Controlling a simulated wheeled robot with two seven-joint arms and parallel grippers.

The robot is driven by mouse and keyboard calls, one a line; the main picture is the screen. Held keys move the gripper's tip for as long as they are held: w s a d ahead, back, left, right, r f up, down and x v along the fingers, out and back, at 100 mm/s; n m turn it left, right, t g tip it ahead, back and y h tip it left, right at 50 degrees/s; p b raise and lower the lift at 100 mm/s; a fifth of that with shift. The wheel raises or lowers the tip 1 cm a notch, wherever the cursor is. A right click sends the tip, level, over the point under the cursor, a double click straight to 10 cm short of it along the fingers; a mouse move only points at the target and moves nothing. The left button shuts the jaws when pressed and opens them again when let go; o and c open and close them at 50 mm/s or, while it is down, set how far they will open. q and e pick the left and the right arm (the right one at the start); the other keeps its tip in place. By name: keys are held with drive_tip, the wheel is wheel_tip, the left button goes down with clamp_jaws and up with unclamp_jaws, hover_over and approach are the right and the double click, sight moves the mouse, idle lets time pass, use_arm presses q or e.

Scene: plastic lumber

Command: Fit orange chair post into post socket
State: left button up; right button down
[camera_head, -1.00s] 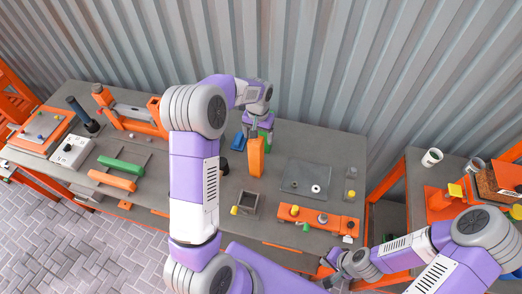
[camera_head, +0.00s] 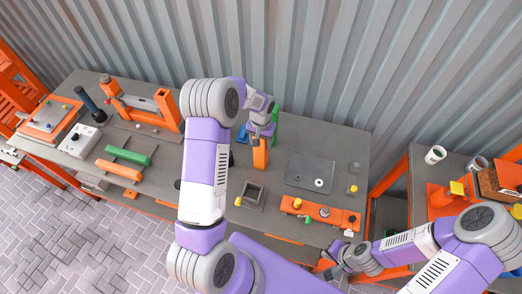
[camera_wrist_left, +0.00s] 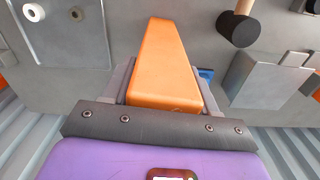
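The orange chair post (camera_head: 260,154) hangs below my left gripper (camera_head: 262,137), which is shut on it. In the left wrist view the post (camera_wrist_left: 164,65) sticks out from between the fingers of the left gripper (camera_wrist_left: 165,100). A square grey open-topped box (camera_head: 251,193), which looks like the post socket, stands on the table nearer to me than the post. The post is apart from it. I cannot tell how high its lower end is above the table. My right gripper (camera_head: 335,268) is at the table's front edge; its fingers are too small to read.
A grey plate with washers (camera_head: 311,172) lies to the right. An orange bar with knobs (camera_head: 320,213) is at the front right. A yellow knob (camera_head: 238,201) is beside the box. A green part (camera_head: 275,122) is behind the left gripper. A corrugated wall closes the back.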

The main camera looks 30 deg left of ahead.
use_arm(q)
clamp_jaws()
drive_tip(key=shift+w+r, duration=0.1)
